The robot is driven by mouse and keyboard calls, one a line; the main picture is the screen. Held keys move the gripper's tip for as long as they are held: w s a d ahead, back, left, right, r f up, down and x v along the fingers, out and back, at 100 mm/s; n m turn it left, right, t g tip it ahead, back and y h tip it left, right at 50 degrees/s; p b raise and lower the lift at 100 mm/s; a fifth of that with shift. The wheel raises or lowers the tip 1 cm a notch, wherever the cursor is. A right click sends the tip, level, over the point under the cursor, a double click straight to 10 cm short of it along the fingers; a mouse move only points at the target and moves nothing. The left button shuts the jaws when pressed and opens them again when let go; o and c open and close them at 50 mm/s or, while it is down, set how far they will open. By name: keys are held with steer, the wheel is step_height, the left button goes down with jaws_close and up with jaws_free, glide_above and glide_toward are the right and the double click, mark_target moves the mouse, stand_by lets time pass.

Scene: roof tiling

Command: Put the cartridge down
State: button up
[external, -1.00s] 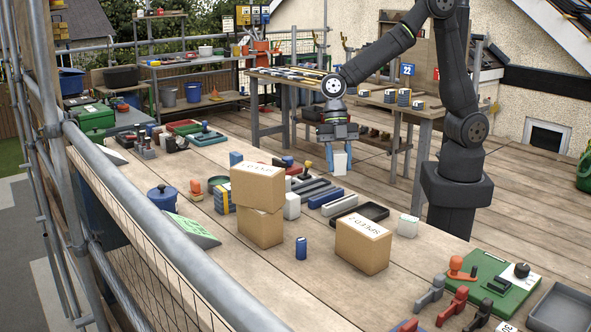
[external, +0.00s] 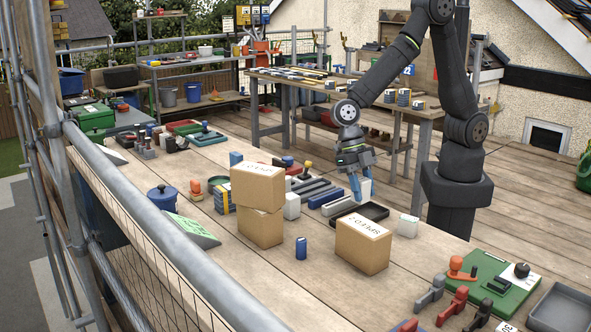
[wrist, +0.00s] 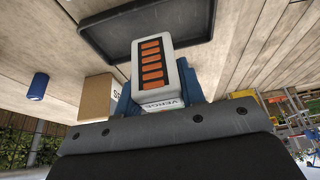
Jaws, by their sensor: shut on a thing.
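The cartridge (wrist: 152,65) is a white block with a row of orange bars on a dark panel and lettering on its side. My gripper (external: 361,191) has blue fingers and is shut on it; the cartridge also shows as a white block between the fingers in the external view (external: 365,187). My gripper holds it tilted, above the near edge of a black shallow tray (external: 373,211). In the wrist view the tray (wrist: 95,40) lies beyond the cartridge and looks empty where it shows. The fingers are mostly hidden behind the cartridge there.
A cardboard box (external: 362,246) stands just in front of the tray, and two stacked boxes (external: 258,187) stand to its left. A white block (external: 407,226) stands right of the tray. A blue can (external: 301,248) stands in front. Bare bench lies around the can.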

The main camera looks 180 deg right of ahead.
mark_target(362, 204)
steer(key=shift+w+a+f, duration=0.1)
steer(key=shift+w+f, duration=0.3)
steer(key=shift+w, duration=0.2)
steer(key=shift+f, duration=1.95)
steer(key=shift+f, duration=0.1)
steer(key=o, duration=1)
steer(key=v, duration=1.2)
